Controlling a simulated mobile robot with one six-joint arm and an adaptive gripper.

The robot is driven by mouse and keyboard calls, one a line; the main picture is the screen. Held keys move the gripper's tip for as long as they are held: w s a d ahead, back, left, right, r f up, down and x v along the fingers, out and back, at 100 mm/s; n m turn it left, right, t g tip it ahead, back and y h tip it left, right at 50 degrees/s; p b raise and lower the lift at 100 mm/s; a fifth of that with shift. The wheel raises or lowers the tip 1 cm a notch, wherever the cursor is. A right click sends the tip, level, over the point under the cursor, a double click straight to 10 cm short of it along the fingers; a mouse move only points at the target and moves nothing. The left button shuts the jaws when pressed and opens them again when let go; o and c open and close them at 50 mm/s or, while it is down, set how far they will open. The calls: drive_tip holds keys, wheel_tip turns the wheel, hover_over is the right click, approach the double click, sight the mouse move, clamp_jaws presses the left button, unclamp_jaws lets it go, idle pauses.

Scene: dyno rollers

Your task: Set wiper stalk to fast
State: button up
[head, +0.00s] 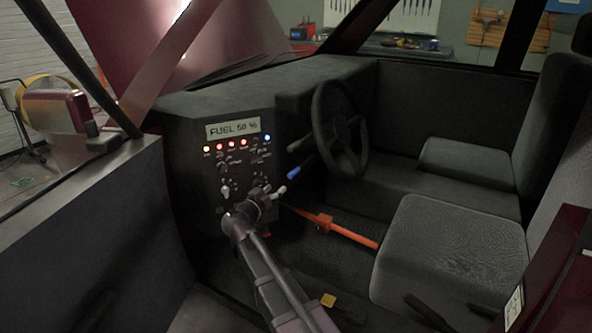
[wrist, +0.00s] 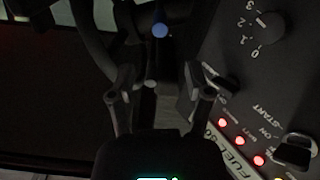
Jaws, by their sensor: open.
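A stalk with a blue tip (head: 294,174) sticks out toward the left from below the steering wheel (head: 338,128); I take it to be the wiper stalk. Its blue end also shows in the wrist view (wrist: 160,30), beyond my fingertips and roughly in line with the gap between them. My gripper (head: 272,194) is just below and left of the blue tip in the head view. In the wrist view my gripper (wrist: 160,82) has its two fingers spread apart. The blue tip looks clear of the fingers. The stalk's marked positions cannot be read.
The dash panel (head: 214,172) with lit lamps, a fuel display (head: 233,128) and knobs stands close to my gripper's left. A numbered rotary knob (wrist: 270,28) shows in the wrist view. An orange lever (head: 340,229) lies low right of my arm, before the seat (head: 450,250).

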sight(296, 171)
drive_tip(key=shift+w+d, duration=0.1)
drive_tip(key=shift+w, duration=0.05)
drive_tip(key=x, duration=1.3)
drive_tip(key=shift+w+d, duration=0.15)
drive_tip(key=shift+w, duration=0.1)
clamp_jaws()
